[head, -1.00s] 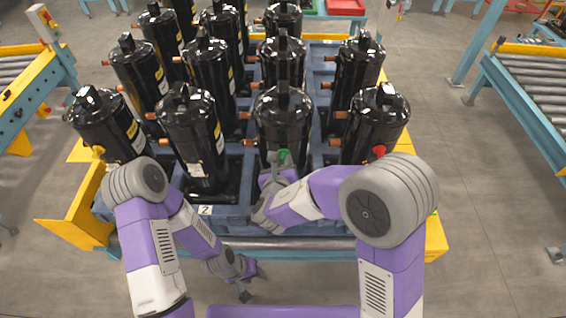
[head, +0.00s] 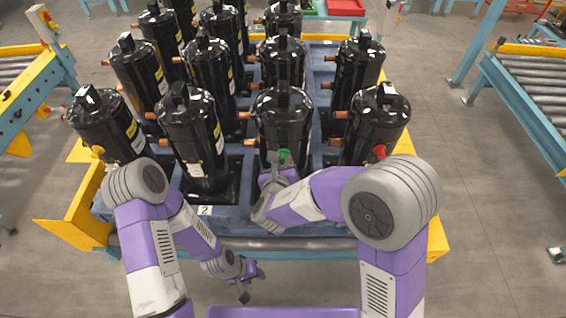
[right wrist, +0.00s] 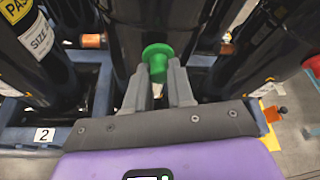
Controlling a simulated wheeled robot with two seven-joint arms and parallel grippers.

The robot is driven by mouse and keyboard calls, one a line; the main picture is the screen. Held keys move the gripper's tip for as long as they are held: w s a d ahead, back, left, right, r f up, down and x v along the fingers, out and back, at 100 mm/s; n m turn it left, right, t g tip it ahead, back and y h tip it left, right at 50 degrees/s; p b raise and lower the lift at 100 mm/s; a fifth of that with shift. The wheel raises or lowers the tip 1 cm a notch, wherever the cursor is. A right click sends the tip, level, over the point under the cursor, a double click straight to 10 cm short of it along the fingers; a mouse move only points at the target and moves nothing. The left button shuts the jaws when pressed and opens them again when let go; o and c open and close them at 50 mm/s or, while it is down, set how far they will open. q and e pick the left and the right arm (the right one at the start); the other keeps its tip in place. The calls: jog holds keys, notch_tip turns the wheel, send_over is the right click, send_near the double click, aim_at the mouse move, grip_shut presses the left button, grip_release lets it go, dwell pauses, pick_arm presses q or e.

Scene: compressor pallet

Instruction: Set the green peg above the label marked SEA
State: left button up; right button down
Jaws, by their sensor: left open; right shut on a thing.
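The green peg (head: 285,154) has a round flanged head. It is held at the front of a black compressor (head: 283,115), third from the left in the front row. My right gripper (head: 277,165) is shut on the peg. In the right wrist view the peg (right wrist: 158,58) sits between the two grey fingertips (right wrist: 158,85), close to the dark body; I cannot tell if it is seated in a hole. My left gripper (head: 248,283) is open and empty, low in front of the pallet. No label marked SEA can be read.
A red peg (head: 379,151) is on the front-right compressor and a yellow one (head: 98,150) on the front-left compressor. Several black compressors stand on the blue pallet (head: 228,212). A tag "2" (head: 205,210) is on its front edge. Roller conveyors flank the open floor.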

jog(key=shift+w, duration=0.7)
dwell(0.7)
jog(key=c, duration=0.9)
grip_release()
